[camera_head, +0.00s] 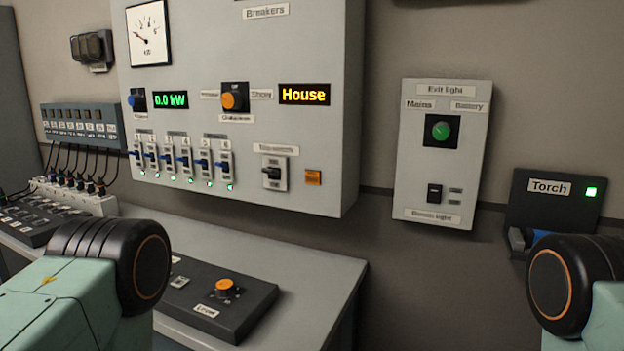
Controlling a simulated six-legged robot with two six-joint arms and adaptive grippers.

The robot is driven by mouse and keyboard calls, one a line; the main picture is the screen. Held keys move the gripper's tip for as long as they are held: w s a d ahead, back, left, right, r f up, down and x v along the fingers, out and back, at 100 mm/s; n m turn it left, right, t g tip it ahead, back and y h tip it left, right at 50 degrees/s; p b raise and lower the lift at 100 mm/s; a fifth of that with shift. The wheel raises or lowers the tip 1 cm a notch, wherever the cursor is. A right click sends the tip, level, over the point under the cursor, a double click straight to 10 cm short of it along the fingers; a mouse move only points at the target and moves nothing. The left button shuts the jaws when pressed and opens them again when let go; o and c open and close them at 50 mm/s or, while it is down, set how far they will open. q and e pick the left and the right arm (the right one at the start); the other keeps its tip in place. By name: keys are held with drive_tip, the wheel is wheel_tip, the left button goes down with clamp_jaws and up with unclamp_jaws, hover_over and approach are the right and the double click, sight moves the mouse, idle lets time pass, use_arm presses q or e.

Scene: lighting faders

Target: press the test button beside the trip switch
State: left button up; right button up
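The trip switch (273,173) is a white unit with a dark lever, low on the right part of the grey breaker panel (330,140). A label plate above it is blurred. Nothing covers either one. Parts of both my arms show at the lower left and lower right, apart from the panel. Neither gripper shows in this view.
A row of several breakers (183,160) with green lights is left of the trip switch. A desk (310,267) below bears a black box with an orange knob (225,287). An Exit light box (440,185) and a Torch holder (553,205) are on the wall at right.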

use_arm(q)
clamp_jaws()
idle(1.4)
